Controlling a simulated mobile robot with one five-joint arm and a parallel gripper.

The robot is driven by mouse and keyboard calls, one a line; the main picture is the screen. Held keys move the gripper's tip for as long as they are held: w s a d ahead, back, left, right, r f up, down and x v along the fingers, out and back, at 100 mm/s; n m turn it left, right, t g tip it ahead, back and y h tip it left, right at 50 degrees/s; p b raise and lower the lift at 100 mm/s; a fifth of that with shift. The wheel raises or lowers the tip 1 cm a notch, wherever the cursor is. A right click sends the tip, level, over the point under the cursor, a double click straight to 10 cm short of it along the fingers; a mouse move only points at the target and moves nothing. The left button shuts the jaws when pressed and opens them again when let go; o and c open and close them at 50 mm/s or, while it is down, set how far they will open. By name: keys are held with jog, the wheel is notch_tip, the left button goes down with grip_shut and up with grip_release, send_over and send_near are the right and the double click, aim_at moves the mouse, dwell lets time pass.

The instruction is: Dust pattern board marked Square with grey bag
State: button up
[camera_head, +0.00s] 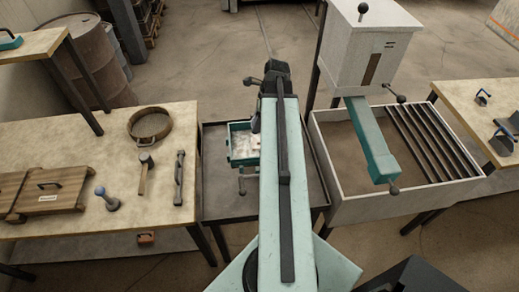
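On the left table lies a flat brown wooden board or box (62,190) with a dark handle and a small white label that I cannot read. A second brown wooden piece (10,190) adjoins it at the left picture edge. A small grey-blue object with a knob-like top (108,200) stands just right of the labelled board; I cannot tell whether it is the grey bag. My arm reaches forward through the middle, and its dark end (268,78) is far right of the board. The gripper's fingers cannot be made out, nor anything held.
A round sieve (149,125), a mallet (144,174) and a dark bar-like tool (179,178) lie on the left table (75,145). A teal box with whitish contents (243,145) is left of my arm. A grey hopper (372,45) with a teal chute stands over a tray (400,205) at right.

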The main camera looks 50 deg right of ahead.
notch_tip(320, 180, down, 2)
jog(key=shift+f, duration=0.1)
notch_tip(320, 180, up, 6)
jog(key=p, duration=0.5)
jog(key=shift+p, duration=0.4)
jog(key=shift+f+b, duration=0.2)
jog(key=shift+b, duration=0.1)
